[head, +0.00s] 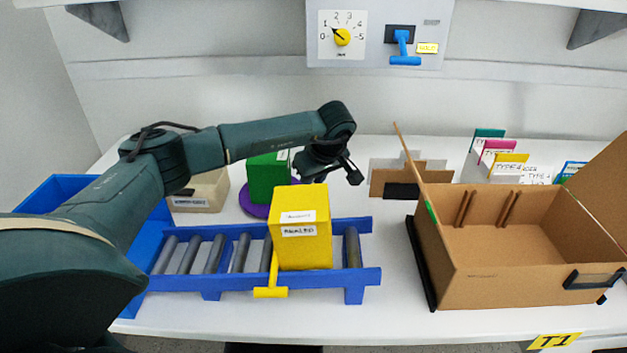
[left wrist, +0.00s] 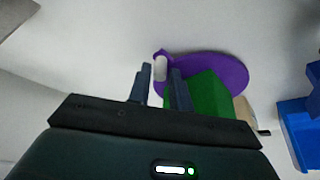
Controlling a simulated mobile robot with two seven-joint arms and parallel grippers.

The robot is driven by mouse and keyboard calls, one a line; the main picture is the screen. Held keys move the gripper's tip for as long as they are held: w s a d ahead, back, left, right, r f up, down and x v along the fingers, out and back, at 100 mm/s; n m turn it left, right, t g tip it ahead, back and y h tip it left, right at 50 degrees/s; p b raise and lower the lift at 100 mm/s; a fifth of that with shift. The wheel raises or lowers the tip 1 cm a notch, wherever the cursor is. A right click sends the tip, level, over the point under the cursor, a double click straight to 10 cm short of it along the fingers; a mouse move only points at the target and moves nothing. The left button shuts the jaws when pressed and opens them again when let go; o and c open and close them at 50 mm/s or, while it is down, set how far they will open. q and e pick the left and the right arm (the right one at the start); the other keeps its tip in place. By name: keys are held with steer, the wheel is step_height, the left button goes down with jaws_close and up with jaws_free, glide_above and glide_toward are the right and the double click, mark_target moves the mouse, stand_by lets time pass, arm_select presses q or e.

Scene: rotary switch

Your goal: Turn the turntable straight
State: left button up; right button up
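The turntable is a purple disc (head: 253,207) on the table behind the roller conveyor, largely hidden by the green box (head: 266,176) standing on it. In the left wrist view, the purple disc (left wrist: 228,68) carries the green box (left wrist: 212,92), and a pale peg (left wrist: 160,66) stands at the disc's rim. My left gripper (head: 335,178) is to the right of the green box. Its fingers (left wrist: 160,80) are apart, and the peg shows just beyond and between their tips; I cannot tell whether they touch it. My right gripper is not in view.
A yellow box (head: 304,235) stands on the blue roller conveyor (head: 205,280) in front. A blue bin (head: 60,190) and a beige box (head: 203,192) are at left. An open cardboard box (head: 540,245) stands at right. A dial panel (head: 342,35) hangs on the wall.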

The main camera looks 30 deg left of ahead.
arm_select(q)
jaws_close()
